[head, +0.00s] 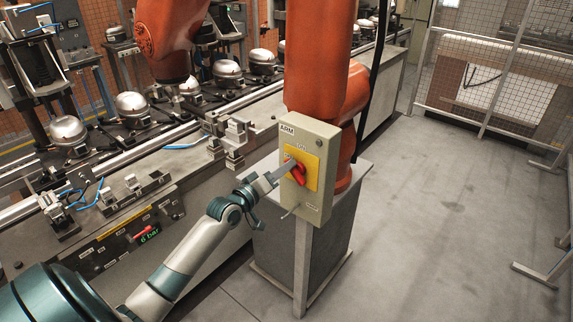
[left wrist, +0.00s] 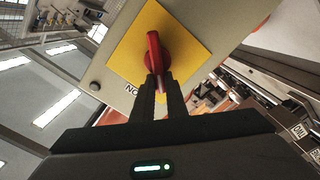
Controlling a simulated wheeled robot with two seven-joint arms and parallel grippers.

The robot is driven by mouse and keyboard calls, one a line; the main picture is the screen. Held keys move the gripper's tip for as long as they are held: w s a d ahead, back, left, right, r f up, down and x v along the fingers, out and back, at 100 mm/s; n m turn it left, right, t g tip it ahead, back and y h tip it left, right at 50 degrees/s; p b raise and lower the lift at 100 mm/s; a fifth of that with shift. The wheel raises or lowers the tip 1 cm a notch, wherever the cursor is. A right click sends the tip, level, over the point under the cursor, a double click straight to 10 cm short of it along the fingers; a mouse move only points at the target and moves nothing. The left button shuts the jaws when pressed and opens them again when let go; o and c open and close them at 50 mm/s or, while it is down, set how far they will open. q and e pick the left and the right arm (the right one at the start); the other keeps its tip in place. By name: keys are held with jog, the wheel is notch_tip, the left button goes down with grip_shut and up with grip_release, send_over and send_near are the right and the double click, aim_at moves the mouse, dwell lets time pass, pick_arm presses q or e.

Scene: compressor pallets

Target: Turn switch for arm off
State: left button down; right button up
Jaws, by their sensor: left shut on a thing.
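The switch box (head: 313,138), beige and labelled ARM, stands on a post in the middle of the head view. Its yellow plate (head: 312,172) carries a red rotary knob (head: 298,173). My left gripper (head: 290,168) reaches the knob from the left. In the left wrist view, the red knob (left wrist: 153,52) stands on the yellow plate (left wrist: 180,35), and the fingertips of my left gripper (left wrist: 160,80) are shut on its lower end. Part of an "ON" label (left wrist: 131,89) shows beside the plate. My right gripper is not in view.
A large orange robot arm (head: 318,60) rises behind the box on a grey pedestal (head: 335,225). A conveyor with silver compressors (head: 133,104) runs along the left. A mesh fence (head: 490,75) stands at the right. The floor (head: 440,220) between is clear.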

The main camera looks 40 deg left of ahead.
pick_arm(q)
jog(key=shift+a+f+n+p, duration=0.15)
jog(key=shift+f+n+p, duration=0.1)
jog(key=shift+n, duration=1.2)
jog(key=shift+a+f+n+p, duration=0.1)
jog(key=shift+f+n+p, duration=0.15)
jog(key=shift+n, duration=1.15)
jog(key=shift+a+f+n+p, duration=0.15)
jog(key=shift+f+n+p, duration=0.1)
jog(key=shift+n, duration=1.2)
jog(key=c, duration=1.8)
grip_release()
jog(key=shift+o, duration=0.2)
jog(key=shift+w+f, duration=0.1)
jog(key=shift+f, duration=0.05)
